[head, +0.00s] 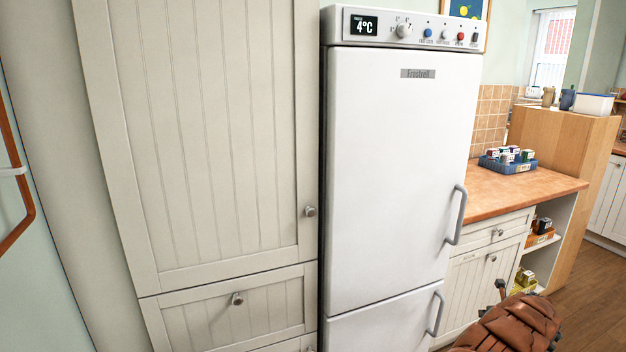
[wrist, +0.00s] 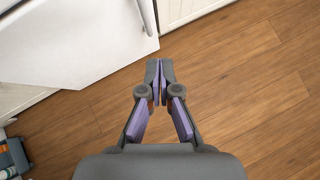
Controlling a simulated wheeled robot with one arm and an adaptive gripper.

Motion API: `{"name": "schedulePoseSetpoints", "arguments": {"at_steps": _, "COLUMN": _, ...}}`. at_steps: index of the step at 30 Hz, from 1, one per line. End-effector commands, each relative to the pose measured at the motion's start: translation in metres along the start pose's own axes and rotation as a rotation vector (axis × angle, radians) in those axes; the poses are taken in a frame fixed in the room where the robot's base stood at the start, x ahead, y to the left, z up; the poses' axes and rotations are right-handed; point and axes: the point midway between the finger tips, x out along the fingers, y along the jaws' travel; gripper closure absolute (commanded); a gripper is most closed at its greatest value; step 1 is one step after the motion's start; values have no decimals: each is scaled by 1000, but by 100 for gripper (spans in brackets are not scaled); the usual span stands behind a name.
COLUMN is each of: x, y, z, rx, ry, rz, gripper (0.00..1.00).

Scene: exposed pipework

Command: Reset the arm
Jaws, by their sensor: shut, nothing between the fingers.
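My gripper (wrist: 159,72) shows in the wrist view, pointing away over the wooden floor. Its two fingers meet at the tips, and nothing is between them. In the head view a brown, ribbed part of my arm (head: 515,325) shows at the bottom right, in front of the low cabinet. My gripper cannot be made out there.
A white fridge-freezer (head: 390,170) with closed doors stands in the middle. A tall cream cupboard (head: 200,140) is to its left. A worktop (head: 520,188) with a blue tray (head: 508,163) is to its right. Open wooden floor (wrist: 250,90) lies below my gripper.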

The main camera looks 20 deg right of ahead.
Motion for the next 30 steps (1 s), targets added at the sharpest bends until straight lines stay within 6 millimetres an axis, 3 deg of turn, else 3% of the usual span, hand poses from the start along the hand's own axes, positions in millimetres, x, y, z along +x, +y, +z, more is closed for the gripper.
{"name": "schedulePoseSetpoints", "arguments": {"at_steps": 8, "x": -5, "y": 28, "z": 56, "rx": 112, "ry": -86, "rz": -6, "gripper": 100}}
{"name": "schedulePoseSetpoints", "arguments": {"at_steps": 14, "x": -14, "y": 62, "z": 109, "rx": 244, "ry": -163, "rz": -1, "gripper": 100}}
{"name": "schedulePoseSetpoints", "arguments": {"at_steps": 21, "x": -44, "y": 128, "z": 195, "rx": 515, "ry": -273, "rz": 19, "gripper": 100}}
{"name": "schedulePoseSetpoints", "arguments": {"at_steps": 24, "x": -60, "y": 158, "z": 222, "rx": 638, "ry": -301, "rz": 29, "gripper": 100}}
{"name": "schedulePoseSetpoints", "arguments": {"at_steps": 30, "x": -94, "y": 216, "z": 256, "rx": 885, "ry": -317, "rz": 42, "gripper": 100}}
